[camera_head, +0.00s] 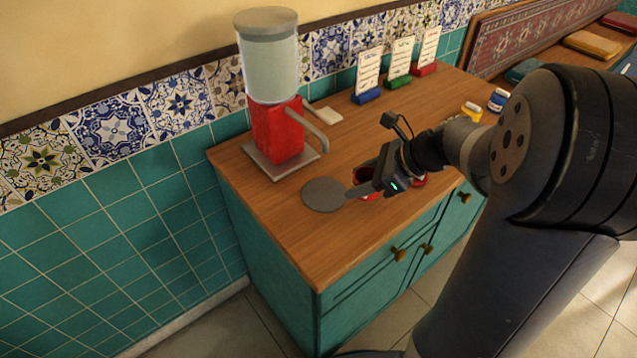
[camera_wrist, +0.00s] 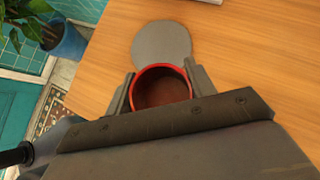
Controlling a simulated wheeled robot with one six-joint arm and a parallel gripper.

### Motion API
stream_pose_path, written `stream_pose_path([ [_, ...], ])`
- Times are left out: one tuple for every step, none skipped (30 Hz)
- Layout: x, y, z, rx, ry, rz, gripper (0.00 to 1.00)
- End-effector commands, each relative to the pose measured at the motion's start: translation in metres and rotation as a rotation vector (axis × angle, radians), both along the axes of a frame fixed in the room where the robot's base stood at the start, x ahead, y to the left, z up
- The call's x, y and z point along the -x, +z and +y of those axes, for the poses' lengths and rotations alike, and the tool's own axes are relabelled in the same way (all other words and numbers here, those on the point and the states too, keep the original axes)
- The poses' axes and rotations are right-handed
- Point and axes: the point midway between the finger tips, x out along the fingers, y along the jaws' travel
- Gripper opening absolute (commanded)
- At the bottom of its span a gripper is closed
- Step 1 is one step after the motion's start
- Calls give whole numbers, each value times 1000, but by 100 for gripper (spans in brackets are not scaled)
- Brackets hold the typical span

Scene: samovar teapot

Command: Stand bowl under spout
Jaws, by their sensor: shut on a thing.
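A red bowl (camera_wrist: 161,71) with a dark inside sits between the two fingers of my gripper (camera_wrist: 160,82) in the wrist view. My gripper is shut on it. In the head view the bowl (camera_head: 371,194) shows as a red patch, mostly hidden behind my gripper (camera_head: 362,188). The dispenser (camera_head: 277,128) has a clear tank over a red base. Its grey spout (camera_head: 316,130) points right and down. A grey disc (camera_head: 323,194) lies on the counter in front of the dispenser, just left of the bowl. The disc also shows in the wrist view (camera_wrist: 161,41).
The wooden counter (camera_head: 262,208) carries several cards in coloured stands (camera_head: 367,76) at the back. A yellow item (camera_head: 471,112) and a blue item (camera_head: 497,100) stand at the right. The counter's front left is clear.

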Motion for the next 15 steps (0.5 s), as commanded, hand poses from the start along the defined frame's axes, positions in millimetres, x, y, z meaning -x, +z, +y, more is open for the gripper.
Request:
stream_pose_path([
  [-5,0,13,0,8,-3,20],
  [-7,0,20,0,7,-2,20],
  [-11,0,28,1,8,-2,20],
  [-13,0,35,0,7,-2,20],
  [-16,0,41,1,6,-2,20],
  [-19,0,49,-1,6,-1,20],
  [-21,0,54,0,6,-2,20],
  [-23,0,59,0,4,-2,20],
  [-25,0,64,-1,4,-1,20],
  [-27,0,67,1,3,-1,20],
  [-29,0,70,1,2,-2,20],
  [-30,0,72,1,1,-1,20],
  [-30,0,74,0,1,-1,20],
  [-31,0,75,0,0,0,20],
  [-31,0,76,0,0,0,20],
])
